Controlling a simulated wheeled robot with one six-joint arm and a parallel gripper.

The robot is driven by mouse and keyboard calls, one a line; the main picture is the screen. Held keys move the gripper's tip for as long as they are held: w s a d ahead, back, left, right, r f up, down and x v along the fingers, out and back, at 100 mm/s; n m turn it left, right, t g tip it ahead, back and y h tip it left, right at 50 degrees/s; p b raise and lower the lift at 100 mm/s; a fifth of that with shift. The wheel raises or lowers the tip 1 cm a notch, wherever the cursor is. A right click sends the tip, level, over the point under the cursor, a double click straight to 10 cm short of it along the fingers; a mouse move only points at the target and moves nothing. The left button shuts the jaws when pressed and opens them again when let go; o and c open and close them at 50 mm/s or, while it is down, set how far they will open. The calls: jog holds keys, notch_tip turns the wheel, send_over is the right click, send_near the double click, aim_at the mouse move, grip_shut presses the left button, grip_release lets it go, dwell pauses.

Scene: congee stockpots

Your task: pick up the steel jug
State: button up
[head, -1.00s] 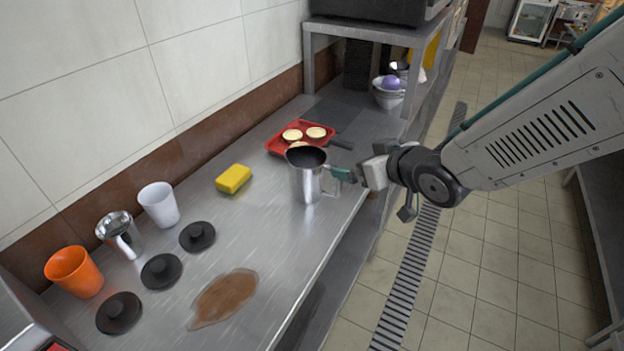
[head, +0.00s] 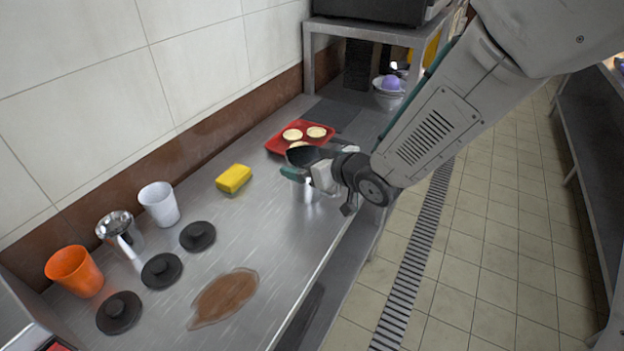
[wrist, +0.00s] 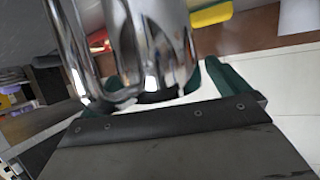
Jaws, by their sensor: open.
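The steel jug (head: 306,194) stands upright on the steel counter, mostly hidden behind my gripper in the head view. Its dark opening and lower body show. In the wrist view the shiny jug (wrist: 152,45) fills the upper middle, with its handle on the left. My gripper (head: 307,168) is open at the jug, reaching in from the right. In the wrist view its green fingers show on either side of the jug's lower part. I cannot tell whether they touch it.
A red tray (head: 276,148) with pale tarts lies just behind the jug. A yellow sponge (head: 234,178), white cup (head: 159,204), smaller steel vessel (head: 118,234), orange cup (head: 75,271), several black lids (head: 161,270) and a brown spill (head: 224,298) are leftward. A shelf (head: 372,31) stands behind.

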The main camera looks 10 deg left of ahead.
jog(key=shift+c, duration=0.3)
jog(key=c, duration=1.3)
jog(key=shift+r, duration=0.1)
